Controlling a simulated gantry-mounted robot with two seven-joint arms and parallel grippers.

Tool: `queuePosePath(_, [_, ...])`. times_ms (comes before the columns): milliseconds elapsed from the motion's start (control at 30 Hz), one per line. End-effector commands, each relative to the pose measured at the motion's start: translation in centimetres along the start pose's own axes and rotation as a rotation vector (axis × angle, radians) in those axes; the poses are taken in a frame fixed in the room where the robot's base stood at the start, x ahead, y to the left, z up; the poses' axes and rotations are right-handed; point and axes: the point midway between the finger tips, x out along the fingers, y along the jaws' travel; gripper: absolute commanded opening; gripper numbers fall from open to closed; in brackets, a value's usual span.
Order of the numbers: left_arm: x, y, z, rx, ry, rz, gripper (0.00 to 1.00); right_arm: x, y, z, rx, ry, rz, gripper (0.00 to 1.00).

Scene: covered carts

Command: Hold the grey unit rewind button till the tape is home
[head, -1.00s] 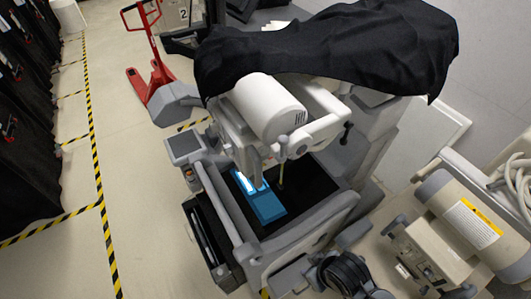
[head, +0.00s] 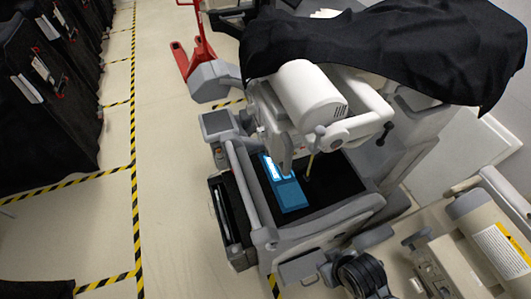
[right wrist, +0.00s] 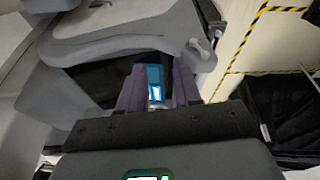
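No rewind button or tape can be made out on any unit.
A beige-grey unit (head: 455,265) with a labelled cylinder stands at the lower right. A red pallet jack (head: 196,45) is behind. Black-covered carts (head: 45,90) line the left; the floor aisle between is clear.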

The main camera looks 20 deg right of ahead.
Motion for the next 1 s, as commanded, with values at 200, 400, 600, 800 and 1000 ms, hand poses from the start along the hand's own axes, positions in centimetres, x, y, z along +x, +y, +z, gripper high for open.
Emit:
queuePosePath(200, [0.0,0.0,0.0,0.0,0.0,0.0,0.43,0.0,0.0,0.01,0.0,0.0,0.0,0.0])
queuePosePath(400, [0.0,0.0,0.0,0.0,0.0,0.0,0.43,0.0,0.0,0.0,0.0,0.0,0.0,0.0])
queuePosePath(600, [0.0,0.0,0.0,0.0,0.0,0.0,0.43,0.0,0.0,0.01,0.0,0.0,0.0,0.0])
queuePosePath(800, [0.0,0.0,0.0,0.0,0.0,0.0,0.43,0.0,0.0,0.01,0.0,0.0,0.0,0.0])
queuePosePath(1000, [0.0,0.0,0.0,0.0,0.0,0.0,0.43,0.0,0.0,0.01,0.0,0.0,0.0,0.0])
